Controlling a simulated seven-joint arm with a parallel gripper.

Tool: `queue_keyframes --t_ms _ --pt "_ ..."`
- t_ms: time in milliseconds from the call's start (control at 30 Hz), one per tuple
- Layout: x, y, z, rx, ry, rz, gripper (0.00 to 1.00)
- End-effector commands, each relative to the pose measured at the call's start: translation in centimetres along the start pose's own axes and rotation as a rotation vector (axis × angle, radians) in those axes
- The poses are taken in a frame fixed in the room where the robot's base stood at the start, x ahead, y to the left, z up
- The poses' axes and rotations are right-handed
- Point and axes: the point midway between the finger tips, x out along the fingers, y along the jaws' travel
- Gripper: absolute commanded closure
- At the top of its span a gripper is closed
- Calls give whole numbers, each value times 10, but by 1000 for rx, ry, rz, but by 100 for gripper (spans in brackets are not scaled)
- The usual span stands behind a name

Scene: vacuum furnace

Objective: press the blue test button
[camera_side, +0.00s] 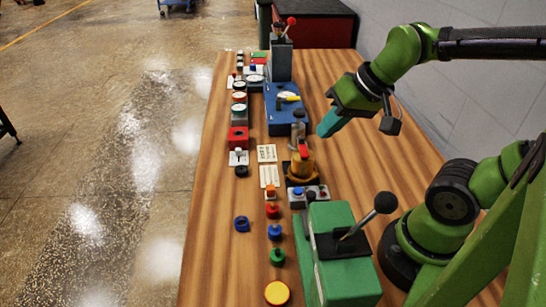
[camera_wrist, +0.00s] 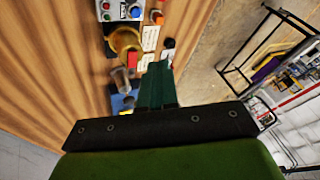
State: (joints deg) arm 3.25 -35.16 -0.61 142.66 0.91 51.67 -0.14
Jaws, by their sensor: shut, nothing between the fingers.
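My gripper (camera_side: 325,129) has teal fingers, shut and empty. It hangs tilted above the right part of the wooden table, right of the yellow-brown fixture. In the wrist view the closed fingers (camera_wrist: 159,68) point toward the row of devices. A blue button (camera_side: 274,231) stands near the front of the table, in a column between a red one and a green one. A small control box (camera_side: 309,196) beside the fixture also carries a blue button; the box shows at the top of the wrist view (camera_wrist: 122,11). No label is readable, so I cannot tell which is the test button. My gripper touches neither.
A green housing with a black-knobbed lever (camera_side: 340,262) stands at the front right. Table (camera_side: 212,215) is bare along the front left.

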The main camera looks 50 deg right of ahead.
Motion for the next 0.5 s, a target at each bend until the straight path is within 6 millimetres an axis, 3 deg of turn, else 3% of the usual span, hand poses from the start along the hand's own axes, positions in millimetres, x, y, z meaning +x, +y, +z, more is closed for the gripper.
queue_keyframes --t_ms 200,500 --pt "-26 -17 3 -89 97 -56 100" --pt "-27 -18 4 -91 97 -62 100"
